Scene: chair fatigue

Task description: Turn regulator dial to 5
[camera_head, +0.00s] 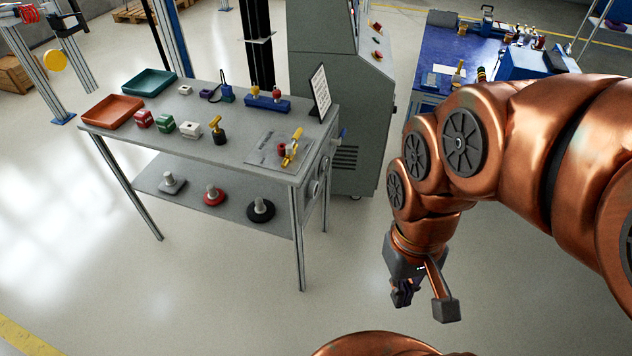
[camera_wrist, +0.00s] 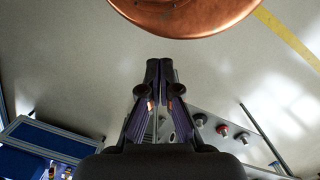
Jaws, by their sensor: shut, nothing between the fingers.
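A panel on the right end of the grey table carries round dial-like parts (camera_head: 317,187), seen at a steep angle. I cannot tell which is the regulator dial, and its numbers and setting are too small to read. My gripper (camera_head: 402,293) hangs in free space to the right of the table and below its top, apart from the panel. In the wrist view my gripper (camera_wrist: 160,66) has its fingertips together with nothing between them.
The grey table (camera_head: 200,150) holds a teal tray (camera_head: 150,82), a red-orange tray (camera_head: 112,111) and several small parts. Its lower shelf (camera_head: 190,190) bears three knobbed discs. A grey cabinet (camera_head: 340,100) stands behind it, a blue workbench (camera_head: 440,60) farther right. Floor around my gripper is clear.

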